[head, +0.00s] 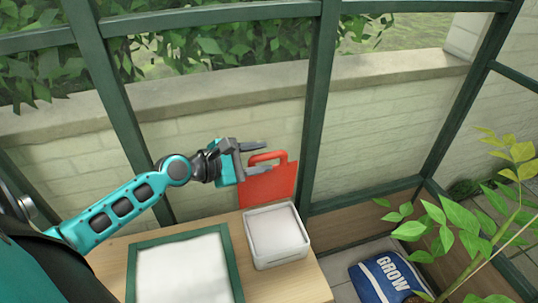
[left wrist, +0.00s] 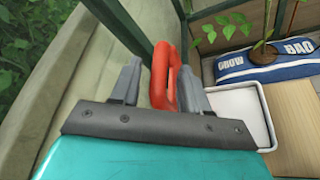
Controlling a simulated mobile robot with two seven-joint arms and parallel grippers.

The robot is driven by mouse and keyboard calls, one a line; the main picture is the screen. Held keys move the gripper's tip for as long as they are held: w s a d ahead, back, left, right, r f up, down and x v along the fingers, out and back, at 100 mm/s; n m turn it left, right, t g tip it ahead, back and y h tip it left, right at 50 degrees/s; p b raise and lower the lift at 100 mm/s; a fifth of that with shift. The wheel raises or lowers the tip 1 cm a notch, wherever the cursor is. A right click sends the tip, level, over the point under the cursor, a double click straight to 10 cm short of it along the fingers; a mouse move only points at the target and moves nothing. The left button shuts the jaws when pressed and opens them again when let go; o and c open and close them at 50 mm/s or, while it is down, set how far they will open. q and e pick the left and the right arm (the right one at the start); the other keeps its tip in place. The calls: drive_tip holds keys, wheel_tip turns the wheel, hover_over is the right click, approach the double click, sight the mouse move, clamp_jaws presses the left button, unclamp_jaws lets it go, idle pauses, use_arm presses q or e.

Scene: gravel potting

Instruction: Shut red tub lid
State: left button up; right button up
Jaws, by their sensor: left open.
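The red lid (head: 268,187) stands raised, nearly upright, along the back edge of a white tub (head: 282,261). The tub is open at the top and pale inside. The lid has a loop handle on its upper edge. My left gripper (head: 262,158) is open beside the handle, coming from the left. In the left wrist view the red handle (left wrist: 159,78) shows between the two spread fingers of my left gripper (left wrist: 159,68), with the white tub (left wrist: 268,128) beyond at the right. Whether a finger touches the handle I cannot tell. My right gripper is not in view.
A green-framed tray (head: 132,277) with a pale surface lies left of the tub on the wooden table (head: 115,254). Green window posts (head: 318,100) and a pale wall stand behind the lid. A blue GROW bag (head: 372,278) and a leafy plant are at the right.

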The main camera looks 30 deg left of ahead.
use_arm(q)
drive_tip(key=shift+x, duration=1.65)
drive_tip(key=shift+s, duration=0.1)
clamp_jaws()
